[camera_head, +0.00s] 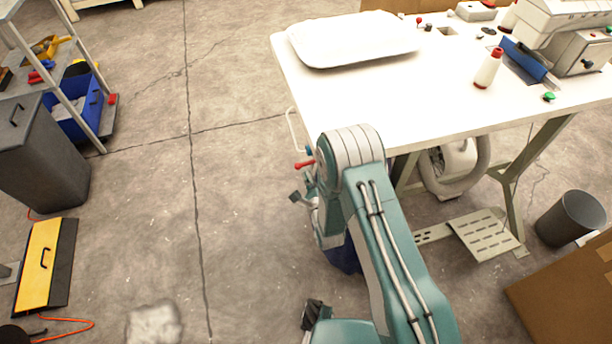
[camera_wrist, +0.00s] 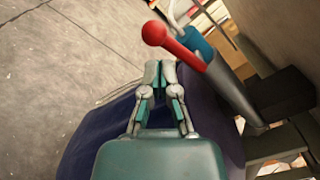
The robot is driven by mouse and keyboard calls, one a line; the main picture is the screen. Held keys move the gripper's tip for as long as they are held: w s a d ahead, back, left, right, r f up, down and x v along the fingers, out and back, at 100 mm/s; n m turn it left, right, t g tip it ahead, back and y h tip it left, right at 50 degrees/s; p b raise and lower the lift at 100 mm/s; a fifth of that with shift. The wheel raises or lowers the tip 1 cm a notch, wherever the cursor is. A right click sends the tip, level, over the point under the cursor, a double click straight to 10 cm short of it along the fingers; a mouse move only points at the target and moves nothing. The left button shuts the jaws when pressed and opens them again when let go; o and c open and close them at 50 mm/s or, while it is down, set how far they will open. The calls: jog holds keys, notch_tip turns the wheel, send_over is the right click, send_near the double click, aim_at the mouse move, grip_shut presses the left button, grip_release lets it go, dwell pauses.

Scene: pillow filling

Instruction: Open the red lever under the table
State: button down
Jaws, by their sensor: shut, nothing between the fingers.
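The red lever (camera_head: 304,164) sticks out to the left under the near left part of the white table (camera_head: 290,75), just left of my arm. In the wrist view the red lever (camera_wrist: 172,43) has a round knob at upper left and runs down to a blue and dark grey pipe fitting (camera_wrist: 222,80). My gripper (camera_wrist: 160,72) is shut and empty. Its fingertips are just below the lever's bar, close to it; I cannot tell whether they touch. In the head view my arm hides most of the fitting, and the gripper is hardly visible.
A dark blue rounded thing (camera_wrist: 100,125) lies below my gripper. A grey bin (camera_head: 40,155) and shelf stand at left. The floor (camera_head: 230,200) left of the table is open.

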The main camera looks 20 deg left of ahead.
jog(key=shift+w+a+r, duration=0.15)
jog(key=shift+a+r, duration=0.65)
jog(key=shift+r, duration=0.05)
